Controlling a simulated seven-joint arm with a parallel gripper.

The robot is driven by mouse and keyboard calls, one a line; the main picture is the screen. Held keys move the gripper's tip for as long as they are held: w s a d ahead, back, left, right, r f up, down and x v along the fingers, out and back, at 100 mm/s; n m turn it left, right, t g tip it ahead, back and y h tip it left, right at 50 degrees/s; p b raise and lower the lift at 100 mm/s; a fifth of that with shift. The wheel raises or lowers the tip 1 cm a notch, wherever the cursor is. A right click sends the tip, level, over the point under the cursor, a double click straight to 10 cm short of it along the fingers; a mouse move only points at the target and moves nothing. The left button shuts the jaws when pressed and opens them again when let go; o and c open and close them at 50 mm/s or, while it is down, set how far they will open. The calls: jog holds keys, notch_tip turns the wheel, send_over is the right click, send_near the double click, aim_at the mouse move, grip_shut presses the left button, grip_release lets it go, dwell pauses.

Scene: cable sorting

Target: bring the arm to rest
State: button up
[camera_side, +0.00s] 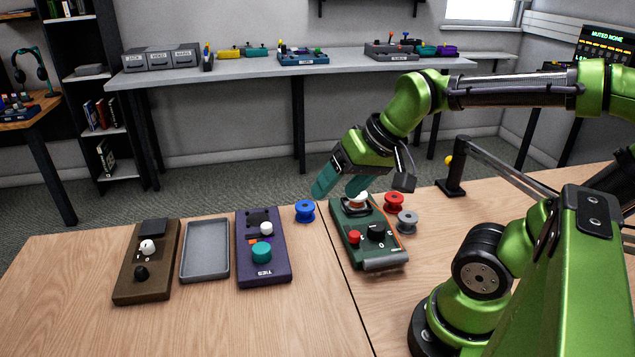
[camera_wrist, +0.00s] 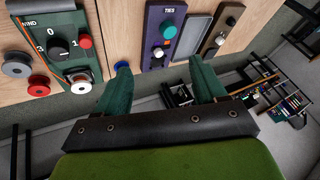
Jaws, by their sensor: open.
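My gripper (camera_side: 341,186) hangs above the far edge of the table (camera_side: 70,270), just left of the green box's far end. Its teal fingers are apart with nothing between them, as the wrist view also shows my gripper (camera_wrist: 160,68). The green box (camera_side: 370,258) has a black knob, a red button and a white-topped part at its far end, partly behind the gripper. The wrist view shows the same box (camera_wrist: 50,27) at upper left, with "WIND" on it.
A blue spool (camera_side: 305,211), a red spool (camera_side: 394,202) and a grey spool (camera_side: 407,221) stand by the green box. A purple box (camera_side: 262,275), an empty grey tray (camera_side: 205,252) and a brown box (camera_side: 130,285) lie left. A black stand (camera_side: 450,187) is right. The front table is clear.

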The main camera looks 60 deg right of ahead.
jog(key=shift+n+t+y, duration=0.3)
jog(key=shift+n+t, duration=0.2)
jog(key=shift+n, duration=0.3)
jog(key=a, duration=0.1)
jog(key=s+a+r, duration=0.1)
jog(key=a, duration=0.1)
jog(key=shift+s+a+r, duration=0.15)
jog(key=shift+s+a, duration=0.1)
